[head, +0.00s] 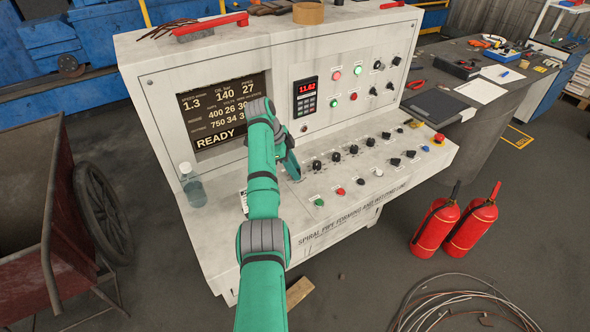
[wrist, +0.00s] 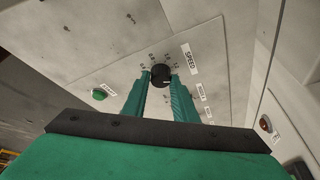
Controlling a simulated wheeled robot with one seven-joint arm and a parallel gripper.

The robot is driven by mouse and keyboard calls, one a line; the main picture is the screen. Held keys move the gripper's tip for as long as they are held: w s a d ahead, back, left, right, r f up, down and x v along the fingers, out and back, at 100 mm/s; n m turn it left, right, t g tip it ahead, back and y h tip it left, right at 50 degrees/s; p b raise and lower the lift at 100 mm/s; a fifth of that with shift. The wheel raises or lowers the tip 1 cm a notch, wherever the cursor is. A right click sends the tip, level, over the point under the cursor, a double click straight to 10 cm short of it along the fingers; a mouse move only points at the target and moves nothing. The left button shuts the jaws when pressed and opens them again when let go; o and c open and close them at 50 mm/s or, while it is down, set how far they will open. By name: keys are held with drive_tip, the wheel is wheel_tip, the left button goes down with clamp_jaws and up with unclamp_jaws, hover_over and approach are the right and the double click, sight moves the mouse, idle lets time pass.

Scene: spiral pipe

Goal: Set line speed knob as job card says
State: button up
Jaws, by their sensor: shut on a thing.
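The black speed knob (wrist: 161,74) is on the light grey console panel in the wrist view, with a "SPEED" label (wrist: 189,60) to its right and scale marks around it. A white pointer line shows on its face, but the exact reading is too small to tell. My gripper (wrist: 160,83) has its two green fingers on either side of the knob, shut on it. In the head view my gripper (head: 293,171) reaches the console's sloped panel, and my arm hides the knob. The job card cannot be made out for certain; white sheets (head: 482,90) lie on the right desk.
The console screen (head: 220,115) reads 1.3, 140, 27 and READY, partly behind my arm. A green button (wrist: 100,94) is left of the knob. Several black knobs (head: 353,149) sit to the right. A clear bottle (head: 191,183) stands at the left. Red extinguishers (head: 435,227) stand on the floor.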

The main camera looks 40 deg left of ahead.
drive_tip(key=shift+f, duration=0.1)
idle(0.3)
drive_tip(key=o, duration=1)
drive_tip(key=shift+o, duration=0.2)
drive_tip(key=v, duration=1.1)
drive_tip(key=shift+d, duration=0.1)
